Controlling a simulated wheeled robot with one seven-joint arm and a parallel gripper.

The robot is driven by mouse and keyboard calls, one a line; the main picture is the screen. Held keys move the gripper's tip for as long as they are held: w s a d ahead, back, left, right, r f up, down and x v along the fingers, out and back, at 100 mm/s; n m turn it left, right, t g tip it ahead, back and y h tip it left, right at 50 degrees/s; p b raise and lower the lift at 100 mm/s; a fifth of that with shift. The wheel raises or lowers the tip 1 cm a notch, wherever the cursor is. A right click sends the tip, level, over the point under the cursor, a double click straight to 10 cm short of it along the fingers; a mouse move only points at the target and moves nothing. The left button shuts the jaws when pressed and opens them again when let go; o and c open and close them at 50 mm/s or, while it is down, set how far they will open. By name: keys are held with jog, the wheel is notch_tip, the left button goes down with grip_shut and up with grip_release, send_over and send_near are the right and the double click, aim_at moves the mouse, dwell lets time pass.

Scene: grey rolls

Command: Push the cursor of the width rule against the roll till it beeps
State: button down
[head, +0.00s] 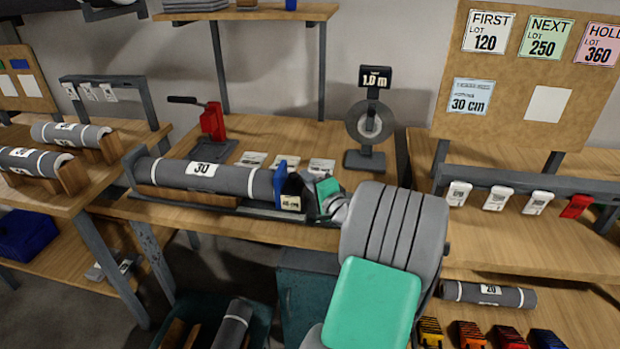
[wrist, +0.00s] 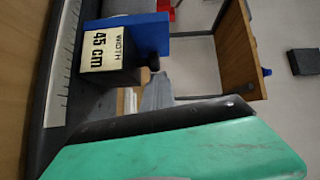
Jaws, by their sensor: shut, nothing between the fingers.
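A grey roll (head: 230,178) labelled 30 with white bands lies along the width rule (head: 250,208) on the middle bench. The cursor (head: 280,186), a blue plate with a dark box, stands at the roll's right end. I cannot tell whether plate and roll touch. In the wrist view the cursor's blue plate (wrist: 152,35) shows, and its label reads WIDTH 45 cm. The rule's scale (wrist: 60,70) runs along the left there. My gripper (head: 312,192) is shut and empty, just right of the cursor's box; contact with it is unclear. My wrist partly hides the rule's right end.
A red stapler-like tool (head: 211,122) and several paper cards (head: 285,163) lie behind the roll. A dial stand (head: 369,125) showing 1.0 m stands at the back right. More rolls (head: 70,133) rest on the left bench. A board (head: 550,80) holds lot cards.

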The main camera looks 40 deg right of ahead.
jog(key=shift+w+a+f, duration=0.1)
jog(key=shift+a, duration=0.2)
jog(key=d, duration=0.1)
jog(key=s+d+b, duration=0.1)
jog(key=d, duration=0.1)
jog(key=shift+s+d+r, duration=0.15)
jog(key=shift+d+r, duration=0.05)
jog(key=s, duration=0.2)
jog(key=shift+s+d+r, duration=0.1)
jog(key=shift+s+d, duration=0.25)
jog(key=shift+d, duration=0.05)
jog(key=v, duration=0.8)
jog(key=shift+a+r, duration=0.15)
jog(key=shift+a, duration=0.1)
jog(key=shift+w, duration=0.1)
